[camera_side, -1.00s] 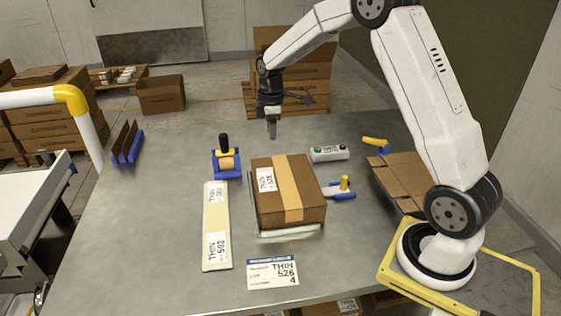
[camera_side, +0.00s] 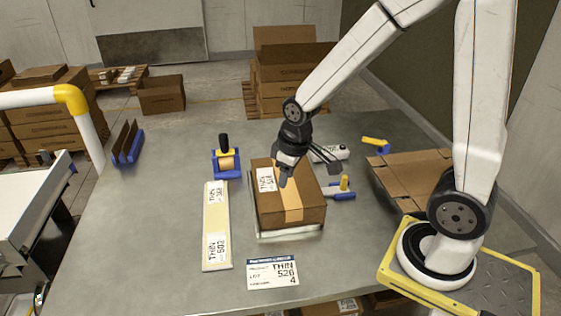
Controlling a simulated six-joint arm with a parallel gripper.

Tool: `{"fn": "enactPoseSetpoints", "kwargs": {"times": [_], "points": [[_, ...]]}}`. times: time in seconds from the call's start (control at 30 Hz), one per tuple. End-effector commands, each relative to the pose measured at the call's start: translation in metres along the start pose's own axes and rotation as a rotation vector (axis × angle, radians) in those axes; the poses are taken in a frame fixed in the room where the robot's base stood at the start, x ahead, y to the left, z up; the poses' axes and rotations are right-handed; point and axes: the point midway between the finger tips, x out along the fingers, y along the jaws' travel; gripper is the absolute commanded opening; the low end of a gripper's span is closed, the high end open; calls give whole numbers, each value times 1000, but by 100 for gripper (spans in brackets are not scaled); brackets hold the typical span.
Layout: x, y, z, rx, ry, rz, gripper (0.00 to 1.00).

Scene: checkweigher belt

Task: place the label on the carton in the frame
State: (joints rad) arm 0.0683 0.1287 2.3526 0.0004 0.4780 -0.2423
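A closed brown carton (camera_side: 308,212) with a tan tape strip (camera_side: 290,198) stands on a pale, low-edged base (camera_side: 289,234) on the table. A white printed label (camera_side: 266,180) lies on the left part of its top. A pale strip (camera_side: 216,222) to its left carries a label (camera_side: 217,193) at its far end and another label (camera_side: 216,248) at its near end. My gripper (camera_side: 284,182) points down over the carton top, just right of its label. Whether its tip touches the carton, and its finger gap, cannot be made out. No held label is visible.
A tape dispenser (camera_side: 226,160) stands behind the strip. The table's left side is mostly clear.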

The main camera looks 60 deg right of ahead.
Motion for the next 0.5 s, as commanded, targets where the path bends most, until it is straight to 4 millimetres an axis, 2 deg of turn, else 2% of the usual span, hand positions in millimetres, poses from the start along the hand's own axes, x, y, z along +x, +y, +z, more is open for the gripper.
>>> {"fn": "enactPoseSetpoints", "kwargs": {"times": [0.1,0.2,0.33,0.5], "points": [[-1,-17,24,79,25,-2,38],[-1,-26,37,130,39,-5,38],[-1,-31,46,167,50,-7,38],[0,-32,48,178,52,-8,38]]}}
